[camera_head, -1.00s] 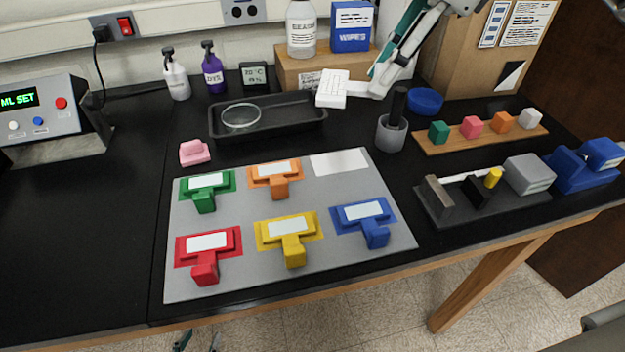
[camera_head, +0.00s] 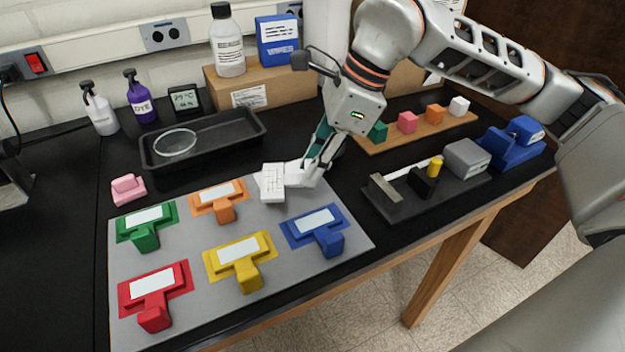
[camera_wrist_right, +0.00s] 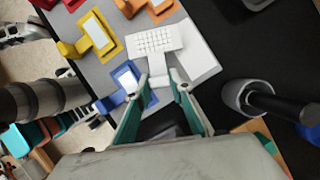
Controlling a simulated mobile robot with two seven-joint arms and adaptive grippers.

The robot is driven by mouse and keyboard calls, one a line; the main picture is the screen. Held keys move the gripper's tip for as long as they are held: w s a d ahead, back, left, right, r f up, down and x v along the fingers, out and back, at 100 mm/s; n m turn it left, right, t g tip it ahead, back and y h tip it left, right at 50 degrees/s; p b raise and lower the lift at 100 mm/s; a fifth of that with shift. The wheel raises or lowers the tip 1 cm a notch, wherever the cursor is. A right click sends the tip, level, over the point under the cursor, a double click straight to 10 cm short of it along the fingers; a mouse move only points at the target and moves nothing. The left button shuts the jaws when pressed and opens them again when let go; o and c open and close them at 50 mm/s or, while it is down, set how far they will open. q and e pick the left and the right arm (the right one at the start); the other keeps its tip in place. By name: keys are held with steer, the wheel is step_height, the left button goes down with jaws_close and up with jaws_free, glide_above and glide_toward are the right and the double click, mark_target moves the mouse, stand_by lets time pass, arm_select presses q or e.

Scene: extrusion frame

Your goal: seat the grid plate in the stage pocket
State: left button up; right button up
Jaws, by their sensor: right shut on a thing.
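The white grid plate (camera_head: 272,183), with a gridded face and a narrower handle, is in my right gripper (camera_head: 303,172). In the right wrist view my right gripper (camera_wrist_right: 163,84) is shut on the handle, and the plate (camera_wrist_right: 153,41) extends beyond the fingertips. It is over the upper right of the grey mat, overlapping a plain white rectangle (camera_wrist_right: 206,62); I cannot tell the height gap. A dark fixture (camera_head: 405,207) with a brown block, a black block and a yellow knob stands to the right. It may be the stage; no pocket is clearly visible. My left gripper is not identifiable.
Several coloured handled pieces, including the blue one (camera_head: 318,228) and yellow one (camera_head: 240,255), lie on the mat (camera_head: 195,300). A black tray (camera_head: 215,140) is behind. Coloured cubes line a wooden strip (camera_head: 392,143).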

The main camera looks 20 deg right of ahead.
steer(key=shift+f, duration=1.9)
steer(key=shift+f, duration=0.2)
steer(key=o, duration=1)
steer(key=shift+o, duration=0.2)
steer(key=shift+r, duration=0.1)
